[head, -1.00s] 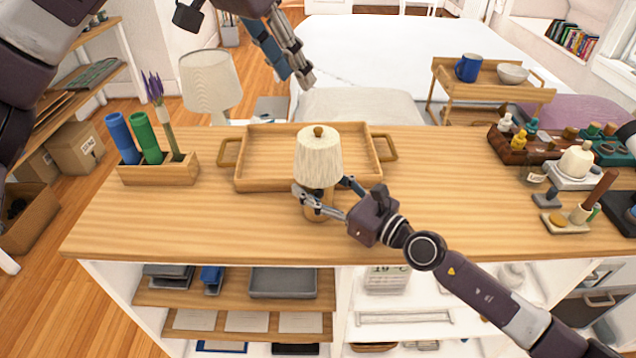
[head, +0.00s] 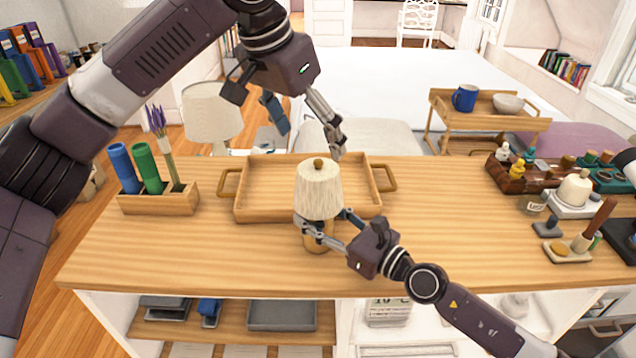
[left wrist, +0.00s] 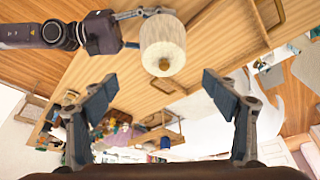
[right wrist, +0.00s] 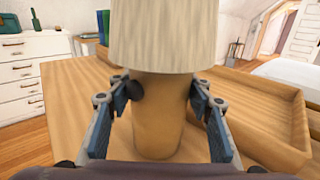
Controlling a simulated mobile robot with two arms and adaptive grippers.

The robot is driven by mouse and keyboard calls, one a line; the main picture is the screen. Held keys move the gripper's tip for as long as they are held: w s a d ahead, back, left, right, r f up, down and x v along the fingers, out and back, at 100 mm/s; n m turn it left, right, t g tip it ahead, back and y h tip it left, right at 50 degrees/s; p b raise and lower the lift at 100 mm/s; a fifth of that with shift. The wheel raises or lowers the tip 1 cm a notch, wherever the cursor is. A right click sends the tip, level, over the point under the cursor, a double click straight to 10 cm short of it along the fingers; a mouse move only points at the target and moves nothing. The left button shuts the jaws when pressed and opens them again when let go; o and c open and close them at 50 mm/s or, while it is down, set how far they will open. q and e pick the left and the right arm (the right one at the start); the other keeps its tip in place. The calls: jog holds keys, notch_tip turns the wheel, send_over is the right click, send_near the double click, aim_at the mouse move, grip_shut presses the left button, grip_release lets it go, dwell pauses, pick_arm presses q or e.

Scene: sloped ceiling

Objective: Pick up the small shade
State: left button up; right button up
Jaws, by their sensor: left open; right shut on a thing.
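The small shade (head: 319,190) is cream and pleated with a wooden knob on top. It sits upright on a small wooden lamp base (head: 318,242) at the middle of the counter. In the left wrist view the shade (left wrist: 163,45) is above and between my fingers, apart from them. My right gripper (head: 322,224) is shut around the lamp base, just below the shade; the right wrist view shows the base (right wrist: 157,125) between its fingers. My left gripper (head: 311,139) is open and empty, above the back edge of the tray.
A wooden tray (head: 250,212) lies behind the lamp. A holder (head: 150,204) with blue and green tubes stands at left, a larger lamp (head: 210,112) behind. Bottles and a candle (head: 575,188) crowd the right. The counter front is clear.

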pick_arm(q)
jog(key=x, duration=0.3)
jog(key=shift+w+x, duration=0.15)
jog(key=shift+x, duration=1.2)
jog(key=shift+w+x, duration=0.15)
jog(key=shift+x, duration=1.2)
jog(key=shift+a+r, duration=0.1)
jog(key=shift+a, duration=0.1)
jog(key=c, duration=1.1)
jog(key=shift+r, duration=5)
notch_tip(320, 180, up, 6)
send_over(317, 161)
jog(key=shift+d, duration=0.1)
pick_arm(e)
jog(key=o, duration=1.5)
jog(key=shift+o, duration=0.2)
